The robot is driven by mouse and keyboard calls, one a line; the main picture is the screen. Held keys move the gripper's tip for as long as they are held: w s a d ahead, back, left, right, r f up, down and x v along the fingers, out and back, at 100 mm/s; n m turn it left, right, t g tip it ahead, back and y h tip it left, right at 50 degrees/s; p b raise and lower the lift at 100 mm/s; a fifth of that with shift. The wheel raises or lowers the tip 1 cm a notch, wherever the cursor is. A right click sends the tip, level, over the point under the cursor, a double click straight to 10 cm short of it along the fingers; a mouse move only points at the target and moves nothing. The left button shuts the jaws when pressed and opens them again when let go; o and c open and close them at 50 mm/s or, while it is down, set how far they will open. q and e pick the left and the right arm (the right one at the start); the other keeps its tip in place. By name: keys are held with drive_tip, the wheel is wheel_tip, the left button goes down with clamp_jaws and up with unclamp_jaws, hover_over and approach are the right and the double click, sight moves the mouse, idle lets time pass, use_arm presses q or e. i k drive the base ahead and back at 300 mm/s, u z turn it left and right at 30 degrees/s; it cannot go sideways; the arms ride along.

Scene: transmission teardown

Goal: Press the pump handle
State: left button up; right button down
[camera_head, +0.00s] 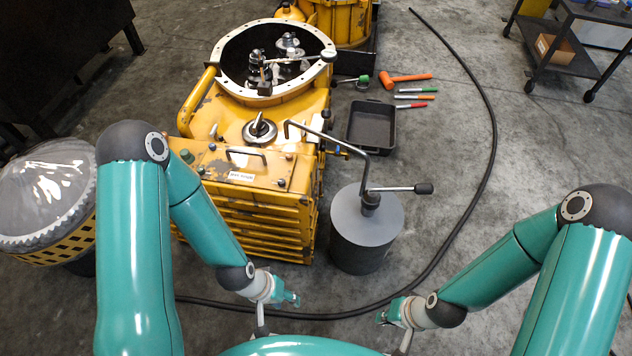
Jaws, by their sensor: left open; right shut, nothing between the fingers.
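The pump is a grey cylinder (366,228) standing on the floor in the middle of the head view. Its pump handle (402,188) is a metal rod with a black grip at its right end, sticking out to the right from the top. A bent metal pipe (345,146) rises from the pump toward the yellow transmission (255,130). My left gripper (293,300) is open, low and left of the pump, apart from it. My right gripper (382,318) is shut and empty, low and just right of the pump, below the handle and apart from it.
A black hose (488,150) curves over the floor around the pump. A black tray (372,127), an orange hammer (405,78) and several coloured tools (414,97) lie behind it. A bin with a clear cover (45,190) stands left. The floor right of the pump is mostly clear.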

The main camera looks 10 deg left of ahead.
sight(427, 188)
drive_tip(key=z, duration=0.7)
drive_tip(key=i, duration=0.65)
drive_tip(key=u, duration=0.65)
